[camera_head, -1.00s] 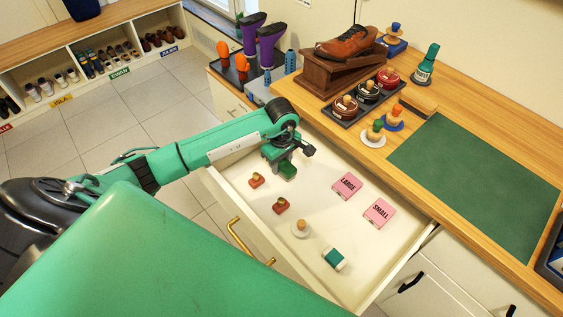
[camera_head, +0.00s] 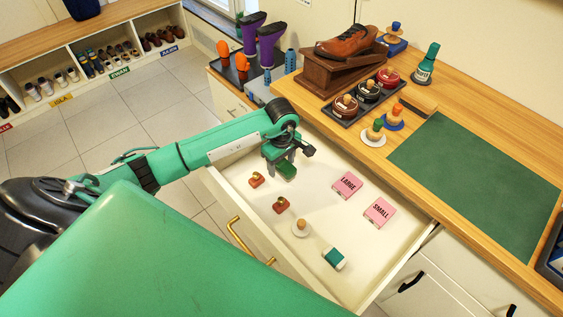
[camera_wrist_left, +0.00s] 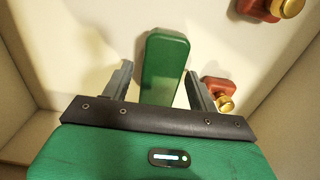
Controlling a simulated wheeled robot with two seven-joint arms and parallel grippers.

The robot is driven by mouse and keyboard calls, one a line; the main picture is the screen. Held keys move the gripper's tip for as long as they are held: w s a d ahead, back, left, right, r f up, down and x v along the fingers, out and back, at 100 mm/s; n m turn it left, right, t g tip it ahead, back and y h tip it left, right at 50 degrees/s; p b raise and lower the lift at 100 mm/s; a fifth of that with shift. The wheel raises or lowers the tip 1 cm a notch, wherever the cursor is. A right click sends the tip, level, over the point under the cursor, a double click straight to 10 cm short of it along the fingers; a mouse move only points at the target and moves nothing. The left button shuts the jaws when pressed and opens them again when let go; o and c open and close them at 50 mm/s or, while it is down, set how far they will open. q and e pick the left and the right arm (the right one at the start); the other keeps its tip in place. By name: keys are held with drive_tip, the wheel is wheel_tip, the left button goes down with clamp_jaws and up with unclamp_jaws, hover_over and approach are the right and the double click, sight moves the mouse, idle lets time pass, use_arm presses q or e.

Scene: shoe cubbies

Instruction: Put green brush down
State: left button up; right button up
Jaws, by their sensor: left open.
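The green brush (camera_head: 287,172) lies in the open white drawer (camera_head: 237,188), near its back left corner in the head view. In the left wrist view the green brush (camera_wrist_left: 164,66) sits between the two fingers, with gaps on both sides. My left gripper (camera_head: 281,162) is open just above the brush; it also shows in the wrist view (camera_wrist_left: 160,88). The lower end of the brush is hidden behind the gripper body. My right gripper is not in view.
The drawer also holds two red brushes with gold knobs (camera_head: 256,180), a round white-based piece (camera_head: 301,227), a teal-and-white block (camera_head: 334,258) and pink LARGE (camera_head: 347,185) and SMALL (camera_head: 379,212) boxes. The green mat (camera_head: 480,185) on the counter is bare.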

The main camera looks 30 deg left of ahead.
sight(281, 162)
use_arm(q)
wheel_tip(281, 162, up, 3)
drive_tip(key=shift+f, duration=0.2)
wheel_tip(281, 162, up, 10)
drive_tip(key=shift+f+b, duration=0.2)
drive_tip(key=shift+b, duration=0.25)
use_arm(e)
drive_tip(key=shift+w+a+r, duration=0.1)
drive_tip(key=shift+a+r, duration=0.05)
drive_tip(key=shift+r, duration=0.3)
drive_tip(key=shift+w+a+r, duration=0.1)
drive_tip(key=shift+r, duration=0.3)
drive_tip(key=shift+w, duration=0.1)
